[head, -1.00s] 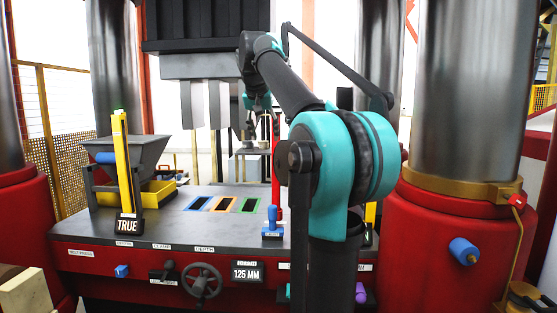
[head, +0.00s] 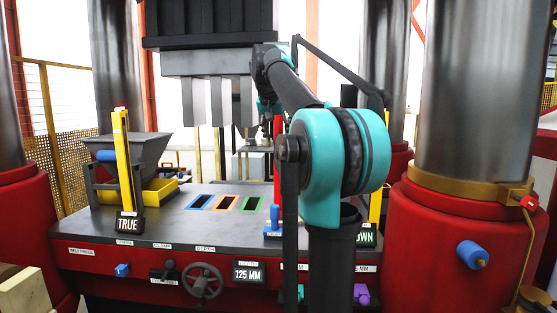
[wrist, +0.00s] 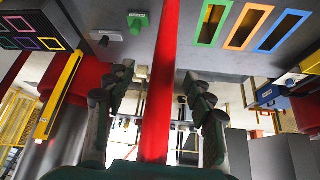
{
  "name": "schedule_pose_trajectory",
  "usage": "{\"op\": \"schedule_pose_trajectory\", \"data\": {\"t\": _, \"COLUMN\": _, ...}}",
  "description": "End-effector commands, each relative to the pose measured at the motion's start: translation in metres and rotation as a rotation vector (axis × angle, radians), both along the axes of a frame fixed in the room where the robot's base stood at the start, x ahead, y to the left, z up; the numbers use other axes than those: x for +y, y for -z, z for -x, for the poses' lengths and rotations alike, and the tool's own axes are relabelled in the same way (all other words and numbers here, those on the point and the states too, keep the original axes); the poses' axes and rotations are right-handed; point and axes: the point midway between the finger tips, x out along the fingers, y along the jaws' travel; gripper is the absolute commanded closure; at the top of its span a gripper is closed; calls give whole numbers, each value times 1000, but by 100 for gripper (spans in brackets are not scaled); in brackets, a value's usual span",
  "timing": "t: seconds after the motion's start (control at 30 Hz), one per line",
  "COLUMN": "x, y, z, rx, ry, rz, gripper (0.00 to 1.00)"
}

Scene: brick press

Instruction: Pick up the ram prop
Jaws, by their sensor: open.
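The ram prop, which I take to be the upright red bar (head: 277,160), stands on the press table (head: 180,212) under the ram, partly hidden by my arm. In the wrist view the red bar (wrist: 163,80) runs through the middle of the picture, between the two dark fingers. My gripper (wrist: 157,76) is open, with a finger on either side of the bar and visible gaps.
The ram (head: 215,95) hangs over the table. A blue-handled stamp (head: 274,218) stands close to the bar. Blue, orange and green framed slots (head: 226,203) lie left of it. A hopper (head: 140,150) and a yellow post (head: 124,165) stand farther left; large columns flank the table.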

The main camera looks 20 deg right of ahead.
Motion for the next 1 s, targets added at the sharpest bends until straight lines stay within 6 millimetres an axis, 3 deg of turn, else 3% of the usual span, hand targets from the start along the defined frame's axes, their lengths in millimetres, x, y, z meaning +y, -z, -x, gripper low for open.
{"op": "schedule_pose_trajectory", "data": {"t": 0.27, "x": -4, "y": 17, "z": -10, "rx": 0, "ry": 0, "rz": 0, "gripper": 46}}
{"op": "schedule_pose_trajectory", "data": {"t": 0.53, "x": -11, "y": 48, "z": -28, "rx": 0, "ry": 1, "rz": 0, "gripper": 46}}
{"op": "schedule_pose_trajectory", "data": {"t": 0.87, "x": -13, "y": 54, "z": -31, "rx": 0, "ry": -1, "rz": -1, "gripper": 46}}
{"op": "schedule_pose_trajectory", "data": {"t": 1.0, "x": -13, "y": 54, "z": -31, "rx": 0, "ry": -1, "rz": -1, "gripper": 64}}
